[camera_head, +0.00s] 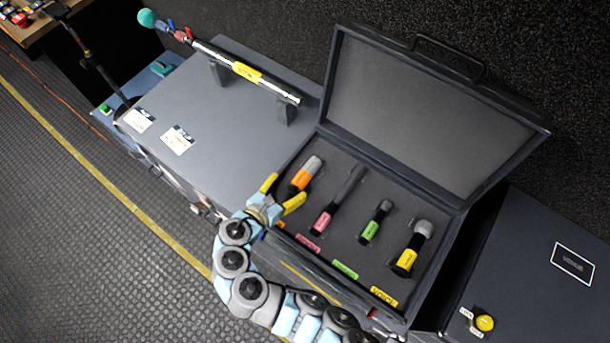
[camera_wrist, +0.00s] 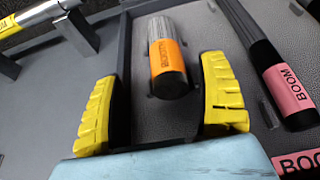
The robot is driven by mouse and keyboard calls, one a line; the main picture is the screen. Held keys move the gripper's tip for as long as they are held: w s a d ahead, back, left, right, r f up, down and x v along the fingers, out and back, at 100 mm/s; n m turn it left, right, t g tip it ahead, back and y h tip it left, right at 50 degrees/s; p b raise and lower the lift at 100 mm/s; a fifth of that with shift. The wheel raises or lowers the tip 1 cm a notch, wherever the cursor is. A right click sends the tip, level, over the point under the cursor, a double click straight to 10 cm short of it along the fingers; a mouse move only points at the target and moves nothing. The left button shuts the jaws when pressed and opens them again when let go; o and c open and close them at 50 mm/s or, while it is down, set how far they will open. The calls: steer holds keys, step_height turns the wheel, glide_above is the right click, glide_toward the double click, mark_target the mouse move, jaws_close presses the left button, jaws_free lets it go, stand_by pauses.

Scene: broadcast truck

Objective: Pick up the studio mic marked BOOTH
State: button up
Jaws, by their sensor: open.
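An open dark case (camera_head: 440,200) holds several mics in foam slots. At its left end lies a mic with an orange band (camera_head: 300,178) and a silver-grey head; the print on its band is too small to read surely. In the wrist view this orange-banded mic (camera_wrist: 168,65) lies ahead, between my spread yellow fingers. My gripper (camera_head: 281,193) is open and empty at the case's near left corner, close to the mic's dark end. It also shows in the wrist view (camera_wrist: 158,75). I cannot tell its height above the mic.
A pink-banded mic marked BOOM (camera_wrist: 287,85) lies to the right, then a green-banded mic (camera_head: 375,223) and a yellow-banded mic (camera_head: 412,250). The raised lid (camera_head: 430,110) stands behind. A silver boom pole (camera_head: 225,62) rests on supports at left.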

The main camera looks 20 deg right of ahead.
mark_target(298, 180)
steer(key=shift+x, duration=1.9)
steer(key=x, duration=0.4)
steer(key=shift+s+d+f+b, duration=0.25)
steer(key=shift+b, duration=0.1)
steer(key=shift+w+d, duration=0.2)
steer(key=shift+f, duration=0.1)
steer(key=c, duration=1.4)
